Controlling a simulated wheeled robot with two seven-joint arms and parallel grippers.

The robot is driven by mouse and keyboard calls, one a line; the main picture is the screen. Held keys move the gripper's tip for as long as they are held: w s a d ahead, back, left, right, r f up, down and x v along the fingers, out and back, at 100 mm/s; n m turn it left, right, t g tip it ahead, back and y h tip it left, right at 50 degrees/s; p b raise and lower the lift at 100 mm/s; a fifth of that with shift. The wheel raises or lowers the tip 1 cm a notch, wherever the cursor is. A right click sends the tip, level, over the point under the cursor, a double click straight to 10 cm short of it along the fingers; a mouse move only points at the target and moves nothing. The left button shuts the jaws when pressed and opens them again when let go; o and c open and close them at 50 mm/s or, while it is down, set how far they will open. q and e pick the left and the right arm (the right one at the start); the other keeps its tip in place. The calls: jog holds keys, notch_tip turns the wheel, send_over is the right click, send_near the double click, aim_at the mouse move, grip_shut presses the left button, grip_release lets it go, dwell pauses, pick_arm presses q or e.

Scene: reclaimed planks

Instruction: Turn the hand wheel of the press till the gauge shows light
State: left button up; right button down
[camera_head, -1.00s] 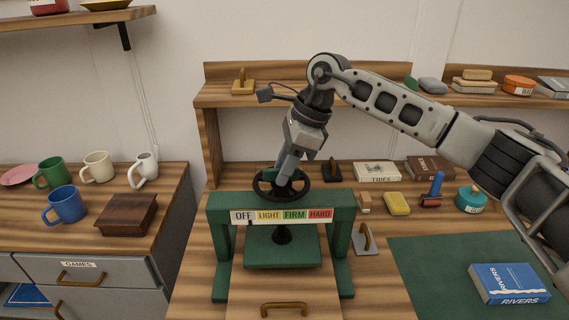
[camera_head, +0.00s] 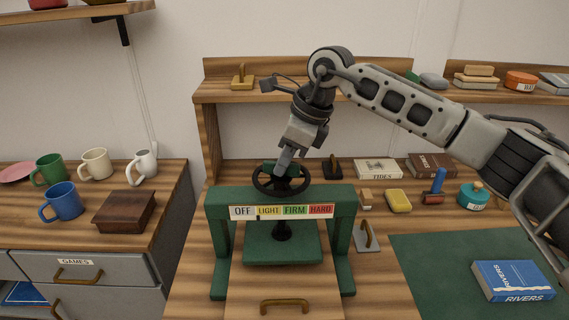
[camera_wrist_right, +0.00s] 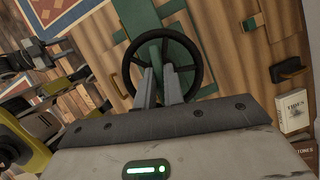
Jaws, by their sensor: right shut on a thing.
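The green press (camera_head: 345,208) stands on the plank bench. Its black hand wheel (camera_head: 257,190) lies flat on top. The gauge strip (camera_head: 282,212) on the front beam reads OFF, LIGHT, FIRM, HARD; a thin dark mark shows near the border of OFF and LIGHT, too small to read surely. My right gripper (camera_head: 283,168) comes down from above and is shut on the wheel. In the right wrist view its two fingers (camera_wrist_right: 159,88) reach into the wheel (camera_wrist_right: 198,60); the exact grip is partly hidden.
A pull-handled board (camera_head: 250,295) lies below the press plate. To the right are a yellow sponge (camera_head: 398,201), a trowel-like tool (camera_head: 366,238), a teal tin (camera_head: 473,196) and a blue book (camera_head: 512,281) on a green mat (camera_head: 430,275). Mugs (camera_head: 63,202) stand left.

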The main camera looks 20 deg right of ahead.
jog(key=shift+m+t+h+b, duration=0.6)
jog(key=shift+m+b, duration=0.5)
jog(key=shift+m, duration=1.1)
jog(key=shift+r, duration=0.1)
jog(key=c, duration=1.5)
grip_release()
jog(key=shift+s, duration=0.1)
jog(key=b+v, duration=0.1)
jog(key=v, duration=1.5)
jog(key=shift+s, duration=0.1)
